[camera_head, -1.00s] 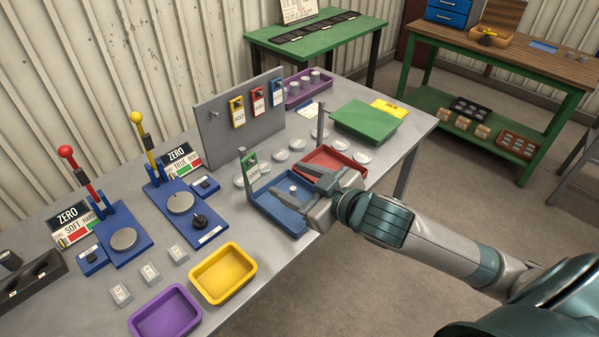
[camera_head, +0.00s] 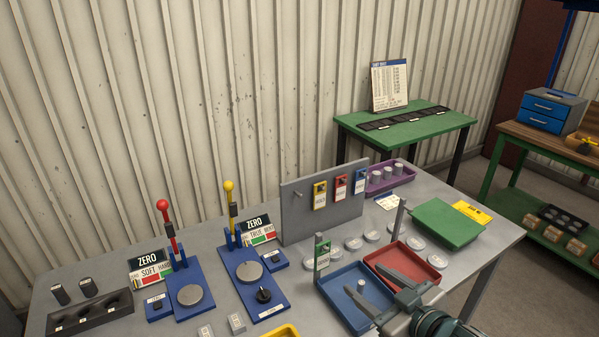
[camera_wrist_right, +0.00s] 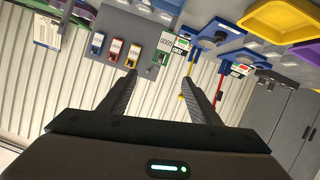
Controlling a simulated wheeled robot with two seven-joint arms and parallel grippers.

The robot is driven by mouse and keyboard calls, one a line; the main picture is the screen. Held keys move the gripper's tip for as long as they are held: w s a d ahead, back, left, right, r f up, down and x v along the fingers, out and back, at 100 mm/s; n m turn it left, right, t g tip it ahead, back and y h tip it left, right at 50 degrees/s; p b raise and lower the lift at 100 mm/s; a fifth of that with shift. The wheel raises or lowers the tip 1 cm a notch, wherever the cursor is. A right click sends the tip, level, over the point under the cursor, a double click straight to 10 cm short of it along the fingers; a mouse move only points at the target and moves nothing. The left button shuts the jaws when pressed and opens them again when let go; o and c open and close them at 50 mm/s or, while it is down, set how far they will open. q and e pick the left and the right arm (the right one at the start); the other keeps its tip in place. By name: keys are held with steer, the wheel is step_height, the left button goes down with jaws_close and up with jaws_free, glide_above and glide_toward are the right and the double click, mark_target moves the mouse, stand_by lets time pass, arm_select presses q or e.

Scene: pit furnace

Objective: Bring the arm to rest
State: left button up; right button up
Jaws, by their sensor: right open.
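My right gripper (camera_head: 362,280) is open and empty at the front of the bench, by the blue tray (camera_head: 335,293) and the red tray (camera_head: 420,281). Its two fingers point toward the back of the bench. In the right wrist view its fingers (camera_wrist_right: 160,75) are spread with nothing between them. A small grey cylinder (camera_head: 361,286) shows in the blue tray, near the fingers. Whether the gripper touches a tray cannot be told. My left gripper is in neither view.
A grey panel with coloured tags (camera_head: 290,218) stands behind the trays. A post with a green tag (camera_head: 322,257) rises by the blue tray. Two lever testers, red-knobbed (camera_head: 188,294) and yellow-knobbed (camera_head: 246,265), stand left. A green block (camera_head: 447,222) lies right. Room above the bench is open.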

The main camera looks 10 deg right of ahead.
steer(key=s+f+m+g+h, duration=0.4)
steer(key=s+f+g, duration=0.6)
steer(key=s+f, duration=1.55)
step_height(320, 180, down, 28)
steer(key=s+a+f+g+b, duration=0.1)
steer(key=b, duration=0.1)
steer(key=s+d+f+g+b, duration=0.1)
steer(key=s+d+f+b, duration=0.1)
steer(key=s+f, duration=1.6)
step_height(320, 180, down, 3)
steer(key=shift+s+d+r+n+b, duration=0.2)
steer(key=shift+s+d+n+b, duration=0.15)
steer(key=shift+d, duration=0.3)
